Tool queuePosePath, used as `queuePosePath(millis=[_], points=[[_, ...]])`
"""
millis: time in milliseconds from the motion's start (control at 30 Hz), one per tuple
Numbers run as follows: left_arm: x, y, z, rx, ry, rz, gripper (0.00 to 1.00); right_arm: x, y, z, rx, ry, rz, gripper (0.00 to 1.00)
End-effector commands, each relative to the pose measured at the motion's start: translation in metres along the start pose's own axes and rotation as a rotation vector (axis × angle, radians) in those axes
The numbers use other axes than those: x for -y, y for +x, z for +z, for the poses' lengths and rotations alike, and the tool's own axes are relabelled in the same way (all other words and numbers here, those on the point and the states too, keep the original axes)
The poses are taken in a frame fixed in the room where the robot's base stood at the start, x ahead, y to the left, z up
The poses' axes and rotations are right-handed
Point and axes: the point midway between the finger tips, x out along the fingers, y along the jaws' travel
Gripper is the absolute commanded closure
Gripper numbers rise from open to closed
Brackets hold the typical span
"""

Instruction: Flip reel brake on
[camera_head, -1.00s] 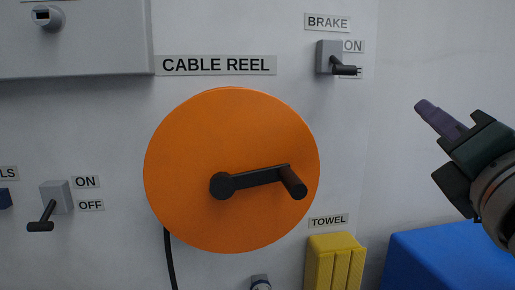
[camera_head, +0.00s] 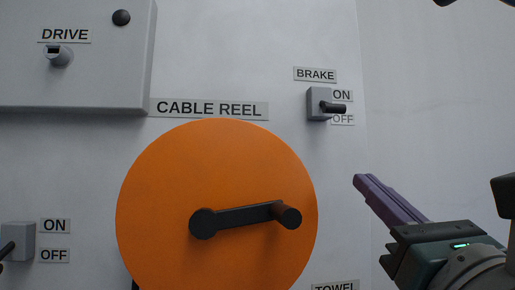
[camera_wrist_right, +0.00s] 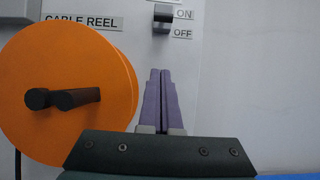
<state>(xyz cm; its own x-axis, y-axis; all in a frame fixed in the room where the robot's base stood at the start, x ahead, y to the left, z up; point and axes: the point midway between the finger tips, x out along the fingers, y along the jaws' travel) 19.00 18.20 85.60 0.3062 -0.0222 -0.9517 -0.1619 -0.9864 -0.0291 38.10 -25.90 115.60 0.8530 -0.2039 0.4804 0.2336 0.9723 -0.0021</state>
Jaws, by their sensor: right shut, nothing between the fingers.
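The reel brake switch is a small grey box (camera_head: 316,104) with a short black lever (camera_head: 334,107) on the white wall, under the BRAKE label (camera_head: 315,74). The lever sticks out toward me between the ON label (camera_head: 342,95) and the OFF label (camera_head: 343,119); I cannot tell its exact setting. In the right wrist view the switch lever (camera_wrist_right: 163,14) is at the top edge. My right gripper (camera_head: 361,181) is shut and empty, its purple fingers pointing up-left, below and right of the switch and apart from it. Its fingertips (camera_wrist_right: 160,73) also show in the wrist view. My left gripper is not in view.
The large orange cable reel (camera_head: 160,190) with its black crank (camera_head: 245,215) is left of my right gripper. A grey DRIVE panel (camera_head: 105,85) is at upper left. Another ON/OFF switch (camera_head: 20,240) is at lower left. The wall between my fingers and the brake is clear.

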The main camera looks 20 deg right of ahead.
Motion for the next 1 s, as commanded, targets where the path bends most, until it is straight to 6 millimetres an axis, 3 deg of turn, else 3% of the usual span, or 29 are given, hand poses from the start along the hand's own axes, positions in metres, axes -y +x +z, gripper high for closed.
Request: queuePosePath(millis=[533, 700, 1000], points=[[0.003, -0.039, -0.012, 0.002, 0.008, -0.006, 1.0, 0.001, 0.103, 0.008, 0.003, 0.002, -0.001, 1.0], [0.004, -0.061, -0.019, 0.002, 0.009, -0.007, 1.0, 0.0, 0.106, 0.033, 0.0, 0.002, 0.0, 1.0], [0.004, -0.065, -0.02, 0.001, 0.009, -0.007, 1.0, 0.001, 0.106, 0.04, 0.0, 0.002, -0.001, 1.0]])
